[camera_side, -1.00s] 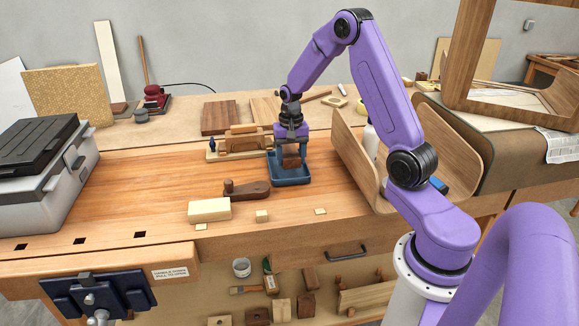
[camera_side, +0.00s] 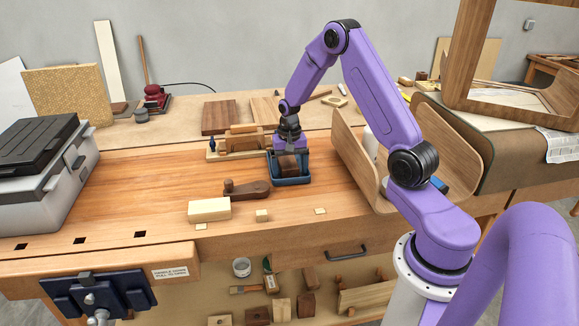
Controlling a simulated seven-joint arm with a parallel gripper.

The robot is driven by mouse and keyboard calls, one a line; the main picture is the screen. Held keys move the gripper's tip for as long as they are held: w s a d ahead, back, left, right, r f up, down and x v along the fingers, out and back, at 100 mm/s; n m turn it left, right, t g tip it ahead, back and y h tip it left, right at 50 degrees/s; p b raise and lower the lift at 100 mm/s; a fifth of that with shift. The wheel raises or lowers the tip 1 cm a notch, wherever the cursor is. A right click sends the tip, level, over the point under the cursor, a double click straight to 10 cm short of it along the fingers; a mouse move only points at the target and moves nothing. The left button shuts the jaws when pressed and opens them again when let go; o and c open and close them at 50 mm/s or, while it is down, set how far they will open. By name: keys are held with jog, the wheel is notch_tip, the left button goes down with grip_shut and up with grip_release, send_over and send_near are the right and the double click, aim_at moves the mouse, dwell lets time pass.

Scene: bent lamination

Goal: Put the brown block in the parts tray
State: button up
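The blue parts tray (camera_side: 292,182) sits on the bench in the middle of the view. My gripper (camera_side: 289,164) points straight down into it, its fingers around the brown block (camera_side: 288,169). The block is low inside the tray, between the tray walls. The gripper appears shut on the block. The fingertips and the underside of the block are partly hidden by the tray's front wall, so I cannot tell whether the block touches the tray floor.
A dark brown knobbed wooden piece (camera_side: 247,190) lies just left of the tray, with a pale block (camera_side: 209,210) and a small cube (camera_side: 262,216) in front. A wooden tool (camera_side: 240,143) stands behind left. A curved plywood form (camera_side: 356,165) rises to the right.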

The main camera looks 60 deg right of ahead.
aim_at(289, 166)
notch_tip(289, 166, up, 12)
jog(key=f, duration=0.1)
jog(key=s+a+r+n, duration=0.2)
jog(key=a+n, duration=0.1)
jog(key=a, duration=0.3)
jog(key=s+a+r+n, duration=0.1)
jog(key=a+r+n, duration=0.1)
jog(key=a, duration=0.4)
jog(key=s+a+r+n, duration=0.1)
jog(key=s+a+n, duration=0.5)
jog(key=s, duration=0.3)
jog(key=s+a+n, duration=0.5)
jog(key=s+a, duration=0.2)
jog(key=s, duration=0.2)
jog(key=s+n, duration=0.5)
jog(key=s, duration=0.4)
jog(key=shift+s+d+f+n, duration=0.3)
jog(key=shift+d, duration=0.05)
